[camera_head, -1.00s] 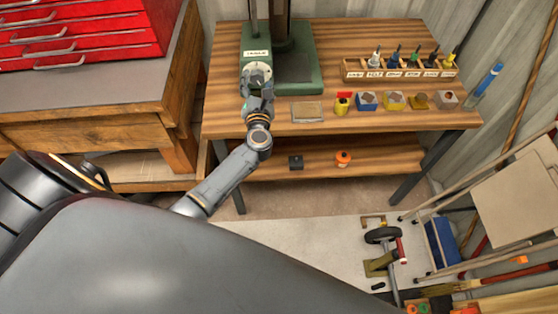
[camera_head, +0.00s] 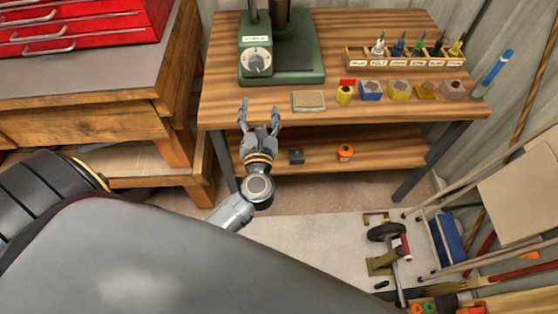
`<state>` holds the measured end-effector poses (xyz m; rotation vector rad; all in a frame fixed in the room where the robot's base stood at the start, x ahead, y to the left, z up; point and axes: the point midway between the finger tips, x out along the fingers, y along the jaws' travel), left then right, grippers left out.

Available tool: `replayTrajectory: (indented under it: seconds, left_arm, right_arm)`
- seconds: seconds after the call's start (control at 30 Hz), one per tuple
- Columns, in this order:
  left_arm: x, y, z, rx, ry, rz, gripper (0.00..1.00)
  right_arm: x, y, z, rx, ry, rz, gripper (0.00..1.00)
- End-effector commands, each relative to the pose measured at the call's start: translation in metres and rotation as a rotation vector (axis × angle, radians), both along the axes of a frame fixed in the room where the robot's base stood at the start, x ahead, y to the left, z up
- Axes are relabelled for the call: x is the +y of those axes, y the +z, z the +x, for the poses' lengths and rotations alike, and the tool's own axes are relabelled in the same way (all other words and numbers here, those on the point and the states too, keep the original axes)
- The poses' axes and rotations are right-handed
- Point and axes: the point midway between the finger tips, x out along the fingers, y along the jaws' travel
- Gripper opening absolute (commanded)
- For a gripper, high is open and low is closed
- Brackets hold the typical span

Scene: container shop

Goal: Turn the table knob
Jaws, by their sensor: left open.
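The knob (camera_head: 257,62) is a round pale dial on the front of the green drill-press-like machine (camera_head: 305,70), which stands at the back left of the wooden table (camera_head: 225,98). A small white label sits above the knob. My left gripper (camera_head: 259,112) is open and empty at the table's front edge, below and in front of the knob, with a clear gap between its fingertips and the knob. My right gripper is not in view.
A small tan block (camera_head: 309,101) lies right of my gripper. Several coloured blocks (camera_head: 400,90) and a wooden rack of bottles (camera_head: 405,60) stand on the table's right. A lower shelf (camera_head: 380,155) holds a black block and an orange roll. A red drawer chest (camera_head: 90,22) is left.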

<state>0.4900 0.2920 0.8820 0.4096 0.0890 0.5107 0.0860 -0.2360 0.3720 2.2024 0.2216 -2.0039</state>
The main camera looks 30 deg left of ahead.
Motion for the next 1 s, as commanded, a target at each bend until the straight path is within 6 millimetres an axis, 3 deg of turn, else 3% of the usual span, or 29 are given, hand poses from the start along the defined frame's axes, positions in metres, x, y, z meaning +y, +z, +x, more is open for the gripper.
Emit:
replayTrajectory:
  seconds: [0.5, 1.0]
  left_arm:
    - [-0.035, -0.099, 0.005, 0.304, -0.211, 0.602, 0.64]
    - [-0.062, -0.192, -0.014, 0.528, -0.431, 1.017, 0.64]
  right_arm:
    - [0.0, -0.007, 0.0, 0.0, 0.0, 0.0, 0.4]
    - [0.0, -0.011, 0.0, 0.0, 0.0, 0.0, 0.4]
